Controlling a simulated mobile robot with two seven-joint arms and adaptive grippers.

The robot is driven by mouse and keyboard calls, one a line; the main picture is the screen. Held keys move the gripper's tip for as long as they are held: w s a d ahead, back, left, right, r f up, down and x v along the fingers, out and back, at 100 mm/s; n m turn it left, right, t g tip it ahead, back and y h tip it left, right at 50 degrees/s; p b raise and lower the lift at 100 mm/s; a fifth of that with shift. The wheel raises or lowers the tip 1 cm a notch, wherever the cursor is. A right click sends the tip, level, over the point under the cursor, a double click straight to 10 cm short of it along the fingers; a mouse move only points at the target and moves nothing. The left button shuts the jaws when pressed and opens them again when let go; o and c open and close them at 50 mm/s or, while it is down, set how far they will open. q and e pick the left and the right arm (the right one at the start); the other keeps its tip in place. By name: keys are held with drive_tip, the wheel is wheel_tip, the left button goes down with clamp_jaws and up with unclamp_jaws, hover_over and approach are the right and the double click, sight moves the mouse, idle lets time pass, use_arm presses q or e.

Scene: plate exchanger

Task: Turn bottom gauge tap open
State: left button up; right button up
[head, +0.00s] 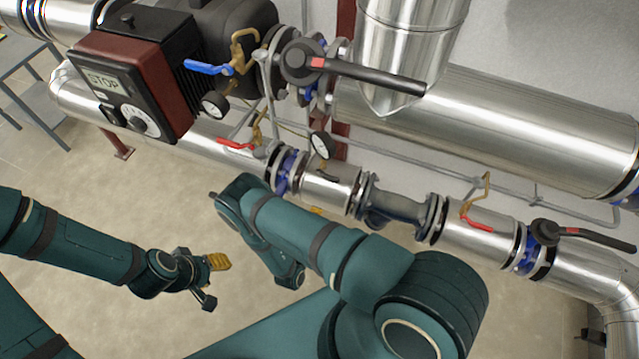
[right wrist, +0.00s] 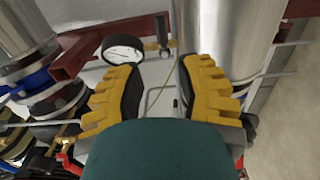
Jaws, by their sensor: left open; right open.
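In the head view, a red lever tap (head: 236,146) on a brass fitting sits at the lower pipe, left of a round gauge (head: 321,146). A blue lever tap (head: 207,68) sits higher, above another gauge (head: 214,104). In the right wrist view, a white-faced gauge (right wrist: 123,50) shows just beyond the left finger, and a red lever (right wrist: 68,158) shows at lower left, partly hidden. My right gripper (right wrist: 157,75) is open, with nothing seen between its yellow-padded fingers; my arm mostly hides it in the head view. My left gripper (head: 213,280) is open and empty, away from the pipes.
A red and black pump unit with a STOP display (head: 103,79) stands at upper left. A long black-handled valve (head: 370,75) and large silver pipes (head: 490,120) fill the upper right. Another red lever (head: 476,224) is on the lower pipe. Floor is clear around my left gripper.

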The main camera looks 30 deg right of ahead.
sight(333, 181)
drive_tip(key=b+x, duration=0.1)
drive_tip(key=x, duration=1.2)
drive_tip(key=shift+w+d, duration=0.25)
clamp_jaws()
